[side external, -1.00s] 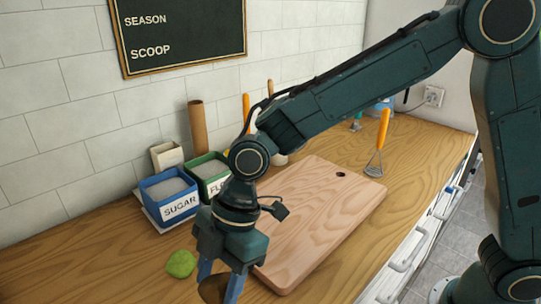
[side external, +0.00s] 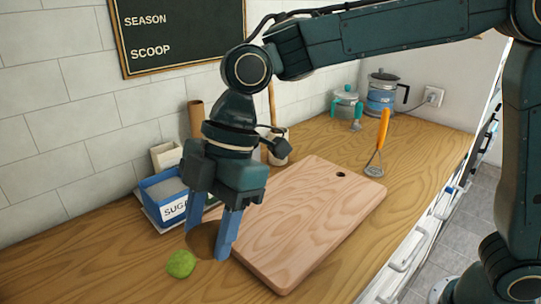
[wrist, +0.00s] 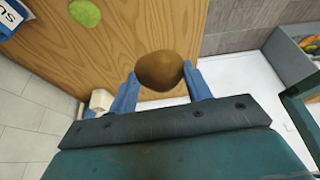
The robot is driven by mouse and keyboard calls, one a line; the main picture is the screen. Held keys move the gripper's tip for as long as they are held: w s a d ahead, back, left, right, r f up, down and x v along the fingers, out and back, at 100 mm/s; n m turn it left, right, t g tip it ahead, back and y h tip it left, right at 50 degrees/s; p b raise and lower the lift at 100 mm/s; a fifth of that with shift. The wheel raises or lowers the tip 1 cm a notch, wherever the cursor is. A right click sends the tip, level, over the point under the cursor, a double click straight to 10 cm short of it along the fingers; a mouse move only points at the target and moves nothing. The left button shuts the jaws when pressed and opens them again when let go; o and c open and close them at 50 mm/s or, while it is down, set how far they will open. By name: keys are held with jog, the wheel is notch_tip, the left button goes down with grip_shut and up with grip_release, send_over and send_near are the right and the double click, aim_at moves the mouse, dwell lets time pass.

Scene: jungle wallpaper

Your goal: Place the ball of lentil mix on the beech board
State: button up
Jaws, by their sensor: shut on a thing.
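The brown ball of lentil mix (wrist: 160,70) is between the two blue fingers of my gripper (wrist: 161,88) in the wrist view. In the side view, my gripper (side external: 211,230) points down, shut on the ball (side external: 202,241), which is partly hidden by the near finger. The gripper is beside the left edge of the beech board (side external: 310,215), between it and the sugar bin. The board lies flat on the counter, and its top is bare. The gap between ball and counter is hard to judge.
A green lime (side external: 181,264) lies on the counter (side external: 110,260), just left of the gripper. A blue sugar bin (side external: 163,195) stands behind. An orange-handled masher (side external: 383,130) is beyond the board's far right corner. A teal pot (side external: 347,103) and kettle (side external: 382,92) stand at the back.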

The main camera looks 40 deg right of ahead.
dwell(0.4)
jog(key=shift+w+d+r, duration=0.1)
jog(key=shift+w+d, duration=0.35)
jog(key=w+d+r, duration=0.1)
jog(key=w+d, duration=0.3)
jog(key=d, duration=0.7)
jog(key=w+d+r, duration=0.2)
jog(key=w+d, duration=0.3)
jog(key=d, duration=0.7)
jog(key=shift+d+m, duration=0.25)
jog(key=shift+m, duration=0.05)
jog(key=shift+w+f, duration=0.1)
send_over(277, 221)
jog(key=d, duration=0.2)
jog(key=f, duration=1.5)
jog(key=shift+w+a+f, duration=0.1)
jog(key=shift+a+f, duration=0.15)
jog(key=shift+f, duration=0.05)
jog(key=shift+f, duration=2.15)
